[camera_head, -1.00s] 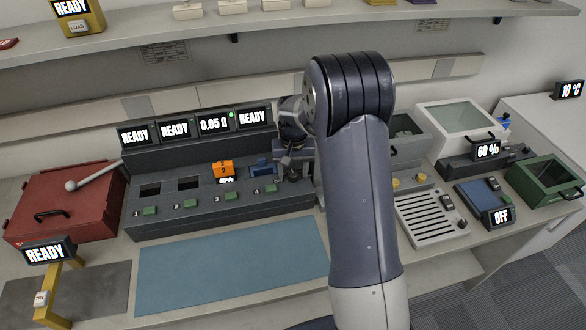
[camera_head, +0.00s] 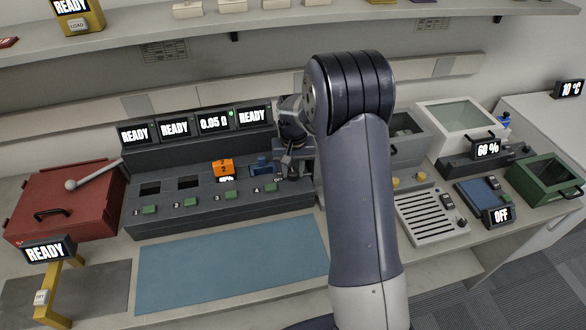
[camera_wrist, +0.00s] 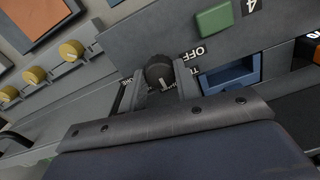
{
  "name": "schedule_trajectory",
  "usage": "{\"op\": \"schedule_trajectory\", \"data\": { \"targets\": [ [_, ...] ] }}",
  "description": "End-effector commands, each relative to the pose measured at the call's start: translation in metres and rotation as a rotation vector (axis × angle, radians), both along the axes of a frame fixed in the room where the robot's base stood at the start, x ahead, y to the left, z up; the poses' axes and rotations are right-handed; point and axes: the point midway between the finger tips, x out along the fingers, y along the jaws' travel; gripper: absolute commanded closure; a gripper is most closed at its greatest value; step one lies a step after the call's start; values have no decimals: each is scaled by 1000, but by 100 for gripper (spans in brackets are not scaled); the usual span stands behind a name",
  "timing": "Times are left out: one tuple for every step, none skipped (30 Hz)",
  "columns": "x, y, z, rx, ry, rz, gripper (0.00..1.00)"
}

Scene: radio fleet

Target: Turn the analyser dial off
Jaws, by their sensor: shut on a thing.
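The analyser dial (camera_wrist: 158,70) is a dark ribbed knob with a pale mark, at the centre of the wrist view. My gripper (camera_wrist: 160,84) is shut on it, a finger on each side. The printed OFF label (camera_wrist: 190,53) is to the dial's upper right, and the pale mark points down in the picture, away from it. Other labels are partly covered by the fingers. In the head view my gripper (camera_head: 290,168) is at the right end of the dark analyser (camera_head: 215,210); the dial is hidden there.
A green button (camera_wrist: 213,18) marked 4 and a blue slot piece (camera_wrist: 230,75) are close by the dial. Yellow knobs (camera_wrist: 70,50) are at the left of the wrist view. A blue mat (camera_head: 230,262) lies clear in front of the analyser.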

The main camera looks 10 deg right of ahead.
Motion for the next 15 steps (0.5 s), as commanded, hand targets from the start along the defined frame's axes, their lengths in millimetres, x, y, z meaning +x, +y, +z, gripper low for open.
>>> {"op": "schedule_trajectory", "data": {
  "targets": [
    [0, 0, 0, 0, -1, 10, 92],
    [0, 0, 0, 0, -1, 19, 92],
    [0, 0, 0, 0, -1, 33, 92],
    [0, 0, 0, 0, -1, 45, 92],
    [0, 0, 0, 0, -1, 60, 92],
    [1, 0, 0, 0, -2, 80, 92],
    [1, 0, 0, 0, -2, 99, 92],
    [1, 0, 0, 0, -2, 119, 92],
    [1, 0, 0, 0, -1, 147, 92],
    [1, 0, 0, 0, -1, 170, 92],
    [1, 0, 0, 0, -2, 196, 92],
    [1, 0, 0, 0, -2, 230, 92],
    [1, 0, 0, 0, -1, 257, 92],
    [1, 0, -1, 0, -1, 285, 92],
    [1, 0, -1, 0, -2, 323, 92]
  ]
}}
